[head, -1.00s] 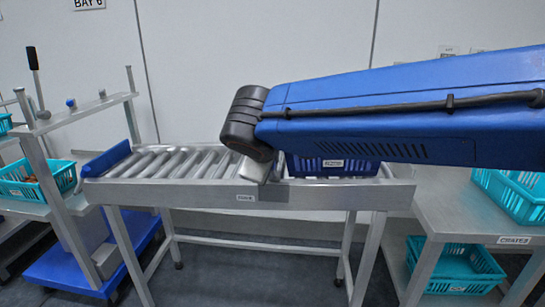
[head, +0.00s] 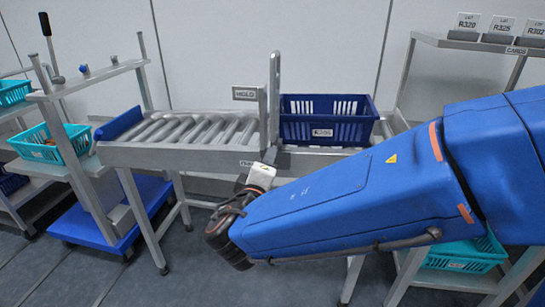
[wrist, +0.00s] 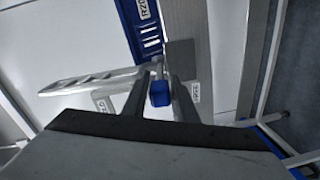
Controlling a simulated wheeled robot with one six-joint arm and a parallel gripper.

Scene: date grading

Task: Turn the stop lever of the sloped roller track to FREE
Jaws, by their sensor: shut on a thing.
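The sloped roller track (head: 165,157) runs across the middle of the head view, with bare rollers on its left half. A HOLD plate (head: 245,93) stands on it beside an upright post (head: 275,85). My gripper (head: 269,156) is at the track's front rail, below this plate. In the wrist view, my gripper's fingers (wrist: 160,100) are shut on the blue end of the stop lever (wrist: 160,93). The rest of the lever is hard to make out, and my gripper hides it in the head view. I cannot read which setting it points to.
A dark blue crate (head: 357,132) sits on the track just right of the post. A blue cart (head: 90,228) and a rack with a teal basket (head: 43,158) are at left. Another teal basket (head: 455,262) is low at right, partly behind my arm.

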